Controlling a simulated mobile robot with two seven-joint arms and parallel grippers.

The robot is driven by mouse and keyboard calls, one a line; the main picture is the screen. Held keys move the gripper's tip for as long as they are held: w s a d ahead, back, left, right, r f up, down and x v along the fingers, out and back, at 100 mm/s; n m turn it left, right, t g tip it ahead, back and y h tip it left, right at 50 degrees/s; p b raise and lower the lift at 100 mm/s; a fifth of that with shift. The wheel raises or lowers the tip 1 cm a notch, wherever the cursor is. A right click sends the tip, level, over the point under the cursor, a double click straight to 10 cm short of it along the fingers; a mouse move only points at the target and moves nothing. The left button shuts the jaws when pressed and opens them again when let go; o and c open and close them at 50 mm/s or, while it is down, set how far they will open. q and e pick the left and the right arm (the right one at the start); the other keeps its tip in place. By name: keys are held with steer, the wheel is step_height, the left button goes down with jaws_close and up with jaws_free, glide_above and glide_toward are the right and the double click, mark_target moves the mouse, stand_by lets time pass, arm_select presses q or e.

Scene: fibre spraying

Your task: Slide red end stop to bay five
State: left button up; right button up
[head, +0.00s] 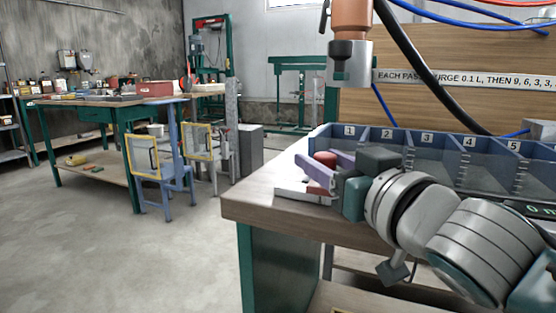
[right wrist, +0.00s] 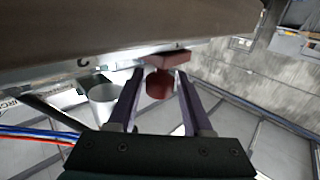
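The red end stop (head: 325,158) is at the left end of the blue bay rack, beside bay 1, and is partly hidden by my gripper. In the right wrist view it shows as a red block with a round red knob (right wrist: 158,84). My right gripper (head: 326,172) has its purple fingers apart, one on each side of the knob; it also shows in the right wrist view (right wrist: 158,76). A narrow gap shows beside the knob. Bay five, labelled 5 (head: 513,146), is toward the right of the rack. My left gripper is not in view.
The blue rack (head: 372,131) with numbered bays stands on a wooden bench (head: 253,202). An orange and grey tool (head: 351,50) hangs above the left part of the rack. A cup (right wrist: 102,100) shows left of my fingers in the right wrist view.

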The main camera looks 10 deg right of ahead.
jaws_close()
stand_by(1.0)
